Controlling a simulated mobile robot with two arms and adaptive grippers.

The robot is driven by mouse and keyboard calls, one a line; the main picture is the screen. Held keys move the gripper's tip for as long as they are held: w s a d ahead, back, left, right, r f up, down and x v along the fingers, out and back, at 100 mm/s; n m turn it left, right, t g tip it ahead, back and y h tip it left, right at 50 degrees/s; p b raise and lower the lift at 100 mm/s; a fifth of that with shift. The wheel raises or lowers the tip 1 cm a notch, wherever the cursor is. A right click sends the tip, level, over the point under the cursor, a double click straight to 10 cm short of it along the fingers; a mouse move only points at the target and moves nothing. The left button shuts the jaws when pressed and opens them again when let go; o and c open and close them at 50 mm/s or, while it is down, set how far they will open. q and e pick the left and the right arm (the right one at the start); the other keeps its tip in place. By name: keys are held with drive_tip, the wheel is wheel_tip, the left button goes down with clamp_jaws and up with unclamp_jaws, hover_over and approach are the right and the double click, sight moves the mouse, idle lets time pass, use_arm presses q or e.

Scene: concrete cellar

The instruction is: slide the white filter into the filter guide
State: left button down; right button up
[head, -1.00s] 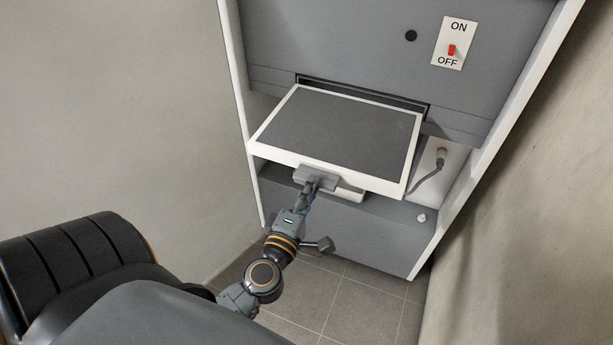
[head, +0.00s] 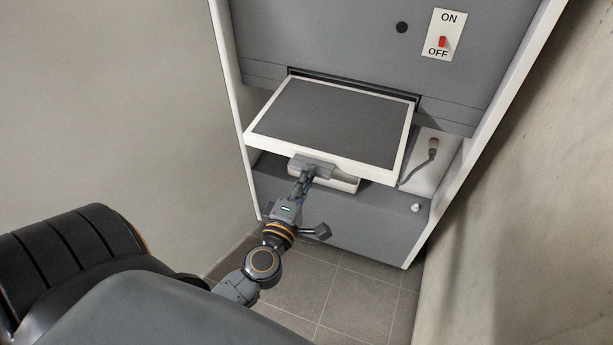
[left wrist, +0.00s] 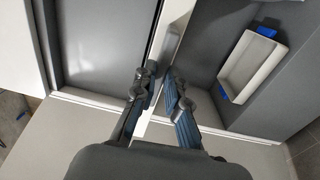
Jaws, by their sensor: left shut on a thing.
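The white filter (head: 340,122) is a flat panel with a white frame and a dark grey face. In the head view it sticks out of the cabinet, its far edge at the dark slot of the filter guide (head: 350,83). How deep the far edge sits is hidden. My left gripper (head: 312,167) is shut on the middle of the filter's front edge, at a grey handle. In the left wrist view the fingers of the left gripper (left wrist: 162,75) close around a light grey bar (left wrist: 171,50) on the filter's white edge. My right gripper is not in view.
A white tray (left wrist: 252,65) with blue tabs lies in the lower compartment beneath the filter. A cable plug (head: 433,144) is at right of the filter. An ON/OFF switch (head: 442,41) is on the upper panel. Walls stand at both sides.

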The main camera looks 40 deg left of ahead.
sight(314, 162)
use_arm(q)
drive_tip(key=shift+w+r, duration=0.1)
drive_tip(key=shift+p+x, duration=0.65)
drive_tip(key=shift+x, duration=0.5)
drive_tip(key=shift+p+x, duration=0.3)
drive_tip(key=shift+x, duration=0.7)
drive_tip(key=shift+w, duration=0.1)
drive_tip(key=shift+p+x, duration=0.4)
drive_tip(key=shift+x, duration=1.85)
